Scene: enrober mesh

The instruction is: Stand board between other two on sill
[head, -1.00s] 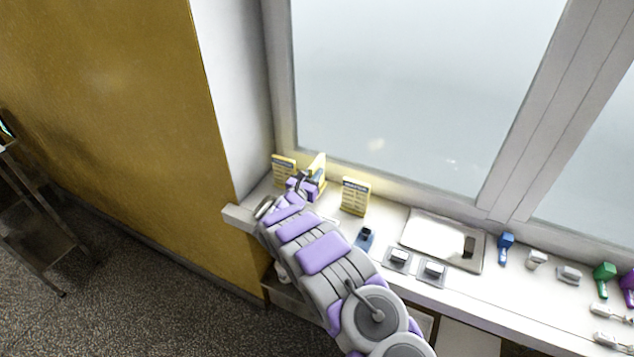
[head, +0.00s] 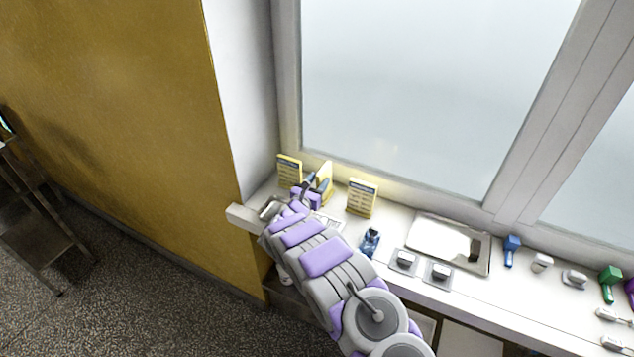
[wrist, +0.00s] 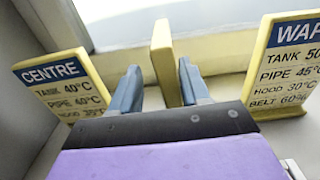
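The middle yellow board (head: 326,172) stands upright on the white sill (head: 395,222), between a left yellow board (head: 289,171) and a right yellow board (head: 362,198). In the wrist view the middle board (wrist: 163,62) is edge-on. The left board (wrist: 62,85) reads CENTRE; the right board (wrist: 290,68) has a cut-off heading starting "WA". My gripper (head: 317,182) is at the middle board. Its blue-grey fingers (wrist: 158,85) are apart on either side of the board, with a gap on the left; the right finger is close to it, contact unclear. The board's foot is partly hidden.
A window stands behind the boards, and a wall closes the sill's left end. To the right are a blue item (head: 370,242), a metal tray (head: 440,228), two small grey devices (head: 404,261) and several coloured tools. A flat white card (head: 328,223) lies near my arm.

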